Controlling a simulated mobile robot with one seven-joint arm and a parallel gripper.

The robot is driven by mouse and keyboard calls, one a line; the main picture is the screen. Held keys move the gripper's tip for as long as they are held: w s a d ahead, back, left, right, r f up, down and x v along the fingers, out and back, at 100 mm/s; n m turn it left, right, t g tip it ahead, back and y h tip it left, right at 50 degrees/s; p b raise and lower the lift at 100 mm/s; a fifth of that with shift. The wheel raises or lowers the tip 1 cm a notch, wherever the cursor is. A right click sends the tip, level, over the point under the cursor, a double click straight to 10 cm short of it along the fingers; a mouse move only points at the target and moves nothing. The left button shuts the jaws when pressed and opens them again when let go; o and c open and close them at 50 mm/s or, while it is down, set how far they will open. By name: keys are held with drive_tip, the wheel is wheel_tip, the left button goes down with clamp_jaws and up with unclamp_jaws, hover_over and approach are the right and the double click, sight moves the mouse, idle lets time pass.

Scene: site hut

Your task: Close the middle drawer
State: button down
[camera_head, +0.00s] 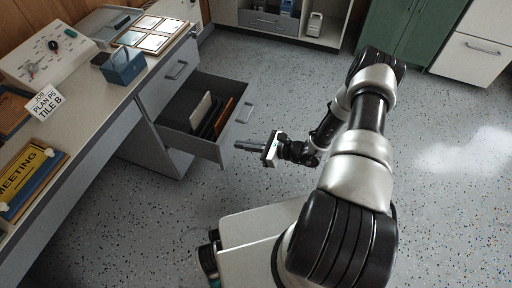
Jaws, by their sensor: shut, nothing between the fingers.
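The middle drawer (232,138) of the grey desk pedestal stands pulled out over the floor. It holds upright folders and papers, one of them orange (222,118). Its bar handle (246,112) is on the front panel. My gripper (237,145) is shut and empty. It points left at the drawer front, at its lower right part. The fingertips look close to the panel; I cannot tell whether they touch it. The top drawer (177,72) above looks shut. Whatever is below the open drawer is mostly hidden.
The desk top (110,97) on the left carries a blue box (123,68), framed tiles (151,34), a small sign (44,102) and a yellow meeting board (27,176). Green cabinets (408,30) and a white drawer unit (473,57) stand at the back. The speckled floor (285,75) is clear.

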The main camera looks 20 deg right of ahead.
sight(223, 141)
drive_tip(key=shift+w+a+b, duration=0.15)
drive_tip(key=shift+w+a, duration=0.5)
drive_tip(key=shift+a, duration=0.25)
drive_tip(key=shift+w+a+b, duration=0.15)
drive_tip(key=shift+w+a, duration=0.5)
drive_tip(key=shift+a, duration=0.25)
